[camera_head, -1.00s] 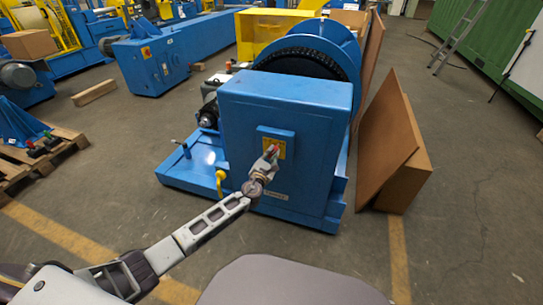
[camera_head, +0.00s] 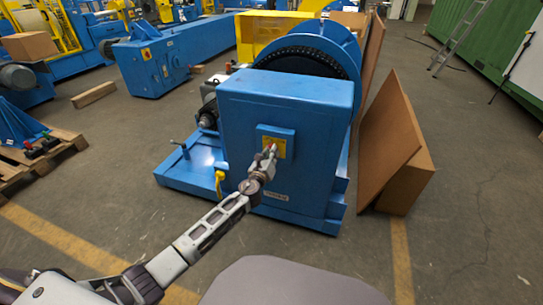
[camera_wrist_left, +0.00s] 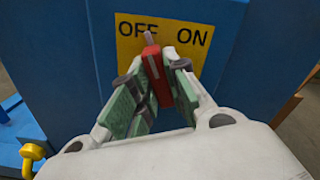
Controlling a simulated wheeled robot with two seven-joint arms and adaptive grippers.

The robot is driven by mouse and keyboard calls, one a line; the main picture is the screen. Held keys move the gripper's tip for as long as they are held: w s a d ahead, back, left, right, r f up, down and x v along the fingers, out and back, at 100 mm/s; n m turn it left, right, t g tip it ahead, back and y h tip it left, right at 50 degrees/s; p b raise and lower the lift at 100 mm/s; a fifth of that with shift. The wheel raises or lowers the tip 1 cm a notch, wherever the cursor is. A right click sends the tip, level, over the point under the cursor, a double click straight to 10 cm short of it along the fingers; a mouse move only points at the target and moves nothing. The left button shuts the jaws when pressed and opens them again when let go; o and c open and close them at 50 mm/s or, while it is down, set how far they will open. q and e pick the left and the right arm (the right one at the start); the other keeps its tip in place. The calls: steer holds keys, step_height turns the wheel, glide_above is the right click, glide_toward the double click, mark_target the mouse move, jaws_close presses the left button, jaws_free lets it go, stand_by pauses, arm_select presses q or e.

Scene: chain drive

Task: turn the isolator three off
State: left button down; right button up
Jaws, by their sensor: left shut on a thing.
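The isolator is a red handle (camera_wrist_left: 153,68) on a yellow plate (camera_wrist_left: 163,46) marked OFF at left and ON at right, on the front of a blue cabinet (camera_head: 290,110). In the left wrist view the handle stands nearly upright, its grey tip between the two words. My left gripper (camera_wrist_left: 152,84) is shut on the handle, with green finger pads on both sides of it. In the head view the left gripper (camera_head: 270,153) covers most of the handle, and part of the yellow plate (camera_head: 281,146) shows beside it. My right gripper is not in view.
Brown boards (camera_head: 392,145) lean right of the cabinet. A yellow lever (camera_head: 219,182) stands at the cabinet's lower left. A pallet (camera_head: 35,160) lies at the far left. The floor in front right is clear.

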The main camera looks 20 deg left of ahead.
arm_select(q)
steer(key=n, duration=0.3)
steer(key=shift+b, duration=0.35)
steer(key=shift+n, duration=0.7)
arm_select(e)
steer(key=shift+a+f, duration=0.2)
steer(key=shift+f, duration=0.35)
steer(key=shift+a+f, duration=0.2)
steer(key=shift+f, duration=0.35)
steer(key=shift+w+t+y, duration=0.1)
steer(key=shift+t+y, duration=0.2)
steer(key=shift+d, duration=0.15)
arm_select(q)
steer(key=c, duration=1.4)
jaws_free()
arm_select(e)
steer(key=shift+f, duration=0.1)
arm_select(q)
steer(key=shift+s+a, duration=0.2)
steer(key=shift+s, duration=5.85)
